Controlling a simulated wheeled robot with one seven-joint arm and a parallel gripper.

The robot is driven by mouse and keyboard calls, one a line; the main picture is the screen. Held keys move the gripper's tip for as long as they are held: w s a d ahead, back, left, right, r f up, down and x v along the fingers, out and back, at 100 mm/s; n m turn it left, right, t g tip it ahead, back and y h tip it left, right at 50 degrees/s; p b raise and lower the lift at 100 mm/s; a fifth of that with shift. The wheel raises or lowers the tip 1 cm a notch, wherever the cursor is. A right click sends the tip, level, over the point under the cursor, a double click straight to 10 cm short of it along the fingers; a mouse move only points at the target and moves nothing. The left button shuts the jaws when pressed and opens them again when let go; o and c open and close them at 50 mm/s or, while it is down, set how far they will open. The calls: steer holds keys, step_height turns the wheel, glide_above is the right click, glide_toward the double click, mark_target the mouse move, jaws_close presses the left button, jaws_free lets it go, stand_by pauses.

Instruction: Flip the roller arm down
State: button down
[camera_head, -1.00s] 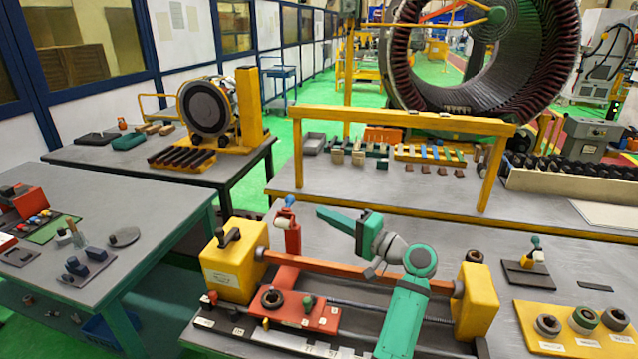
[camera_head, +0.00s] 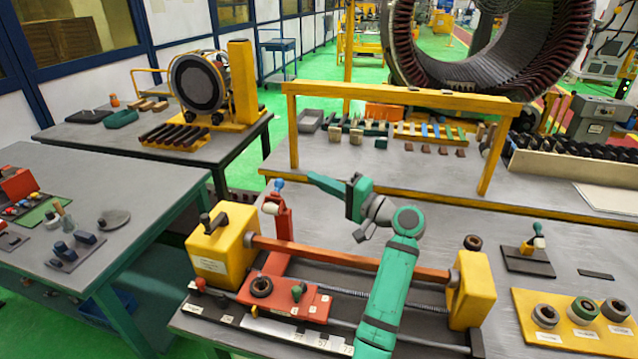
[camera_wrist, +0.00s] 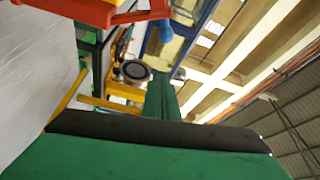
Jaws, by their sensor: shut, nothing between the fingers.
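The roller arm (camera_head: 284,218) is a red upright piece standing at the back of the red carriage (camera_head: 300,303) on the winding machine. It has a pale roller (camera_head: 270,208) on its side and a blue knob (camera_head: 279,185) on top. My gripper (camera_head: 312,178) is green, shut and empty. It points left, a little right of and slightly above the blue knob, with a visible gap. In the wrist view, the blue knob (camera_wrist: 167,31) and part of the red arm (camera_wrist: 110,10) show beyond my shut fingers (camera_wrist: 162,98).
An orange bar (camera_head: 335,257) runs between two yellow blocks (camera_head: 222,245) below my gripper. A yellow frame (camera_head: 400,97) stands on the bench behind. A yellow plate (camera_head: 570,320) with several rings lies at the right.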

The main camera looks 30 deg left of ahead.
steer(key=s+a, duration=0.3)
steer(key=a, duration=0.3)
steer(key=shift+f, duration=0.15)
stand_by(0.3)
steer(key=shift+a, duration=0.15)
